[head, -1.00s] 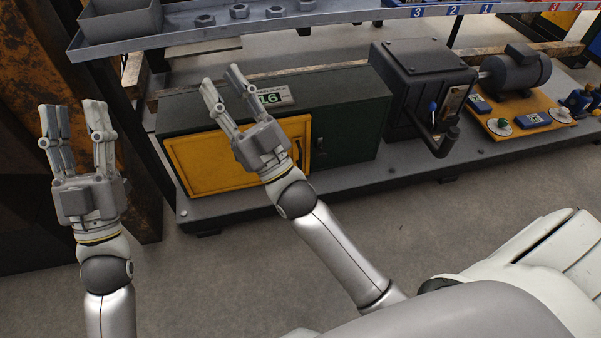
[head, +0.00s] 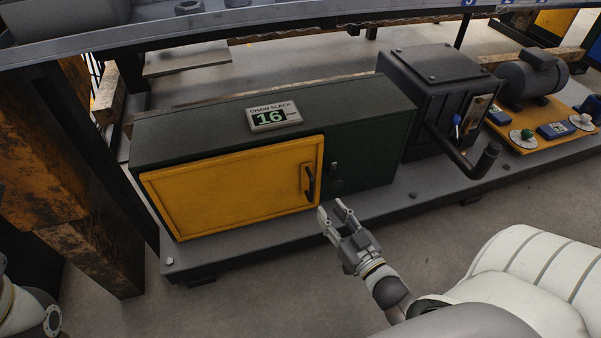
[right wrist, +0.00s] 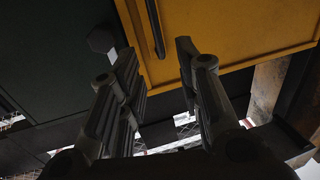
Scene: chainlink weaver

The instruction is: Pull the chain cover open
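The yellow chain cover (head: 233,188) is a flat door on the front of the dark green cabinet (head: 367,150). It looks closed. Its dark vertical handle (head: 309,183) is near its right edge. My right gripper (head: 333,209) is open and empty, just below and right of the handle in the head view. In the right wrist view the cover (right wrist: 225,30) and the handle (right wrist: 155,28) show beyond the open fingers (right wrist: 158,65), with the handle apart from them. Of my left arm, only a piece shows at the lower left edge; its gripper is out of view.
A dark latch (head: 334,175) sits right of the cover. A display (head: 274,116) on the cabinet reads 16. A dark box with a crank (head: 470,165) stands to the right. A rusty post (head: 75,190) is at left. The floor in front is clear.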

